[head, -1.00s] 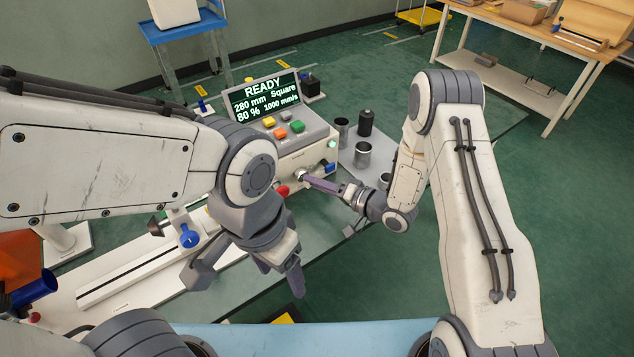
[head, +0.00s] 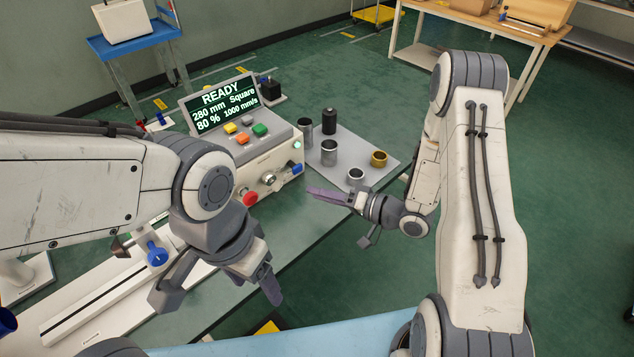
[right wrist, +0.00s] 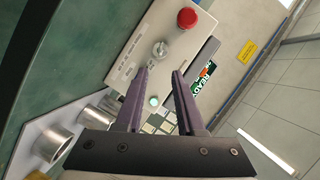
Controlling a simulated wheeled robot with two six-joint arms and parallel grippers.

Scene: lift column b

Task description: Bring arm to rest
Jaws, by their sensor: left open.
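My right gripper (head: 312,193) is just off the front of the control box (head: 250,155), with its purple fingers pointing at it. It also shows in the right wrist view (right wrist: 161,73), where the fingers stand apart with nothing between them. A metal knob (head: 268,179) on the box front is clear of the fingers; it shows beyond them in the right wrist view (right wrist: 160,48). My left gripper (head: 218,295) is open and empty, pointing down over the front of the bench.
The box carries a red button (head: 249,198), and its screen (head: 220,103) reads READY. A grey tray (head: 375,138) with several metal cups lies to its right. A white rail (head: 110,310) runs at the left. Green floor (head: 570,170) is open at the right.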

